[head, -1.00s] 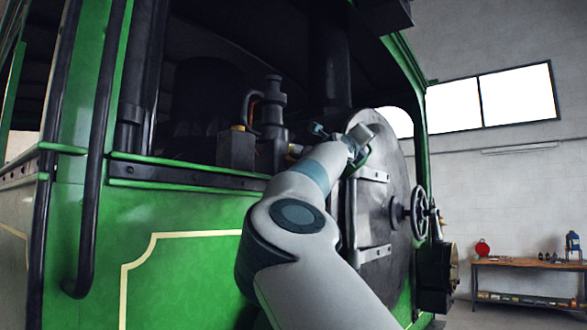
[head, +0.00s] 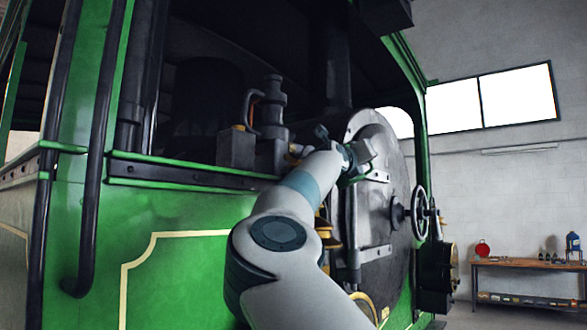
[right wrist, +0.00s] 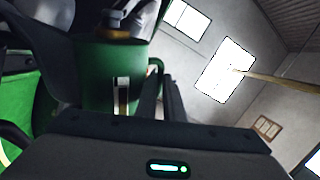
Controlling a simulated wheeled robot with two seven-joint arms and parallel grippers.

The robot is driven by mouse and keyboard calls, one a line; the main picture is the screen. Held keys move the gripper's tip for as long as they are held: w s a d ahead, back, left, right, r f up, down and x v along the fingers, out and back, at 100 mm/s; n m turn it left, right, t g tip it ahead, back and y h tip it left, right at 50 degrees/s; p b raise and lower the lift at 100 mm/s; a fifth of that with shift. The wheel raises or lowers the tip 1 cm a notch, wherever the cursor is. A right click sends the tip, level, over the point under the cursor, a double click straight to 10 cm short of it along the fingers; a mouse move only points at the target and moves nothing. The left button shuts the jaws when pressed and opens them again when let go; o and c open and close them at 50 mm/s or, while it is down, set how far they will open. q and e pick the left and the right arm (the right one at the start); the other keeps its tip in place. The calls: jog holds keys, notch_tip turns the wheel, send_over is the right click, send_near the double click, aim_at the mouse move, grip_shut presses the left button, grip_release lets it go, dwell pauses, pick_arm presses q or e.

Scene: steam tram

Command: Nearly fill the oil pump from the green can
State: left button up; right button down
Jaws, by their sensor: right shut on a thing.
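My right gripper (head: 358,160) is in front of the tram's large round dark front plate, level with the top of the green side panel. In the right wrist view it (right wrist: 162,95) is shut at the handle side of a green can (right wrist: 98,75), which has a pale upright strip on its wall. A brownish, brass-like fitting shows at the can's top. In the head view only a little green shows at my gripper. A dark box with a brass cap (head: 237,147), possibly the oil pump, stands on the ledge to the left. Its inside is hidden. My left gripper is out of view.
A black handrail (head: 90,200) and the green side panel (head: 185,260) are at the left. A handwheel (head: 420,212) sticks out right of the plate. A workbench (head: 525,264) with small items stands far right. Open room lies between bench and tram.

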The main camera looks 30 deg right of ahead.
aim_at(358, 178)
jog(key=shift+s, duration=0.15)
jog(key=f+m, duration=0.1)
jog(key=a+f+m+p, duration=0.1)
jog(key=w+f+m+g+y+p, duration=0.1)
jog(key=shift+a+f+m, duration=0.15)
jog(key=shift+f+m, duration=0.25)
jog(key=shift+w+a+f+m+y, duration=0.15)
jog(key=shift+f+m+y, duration=0.15)
jog(key=shift+f+m, duration=0.4)
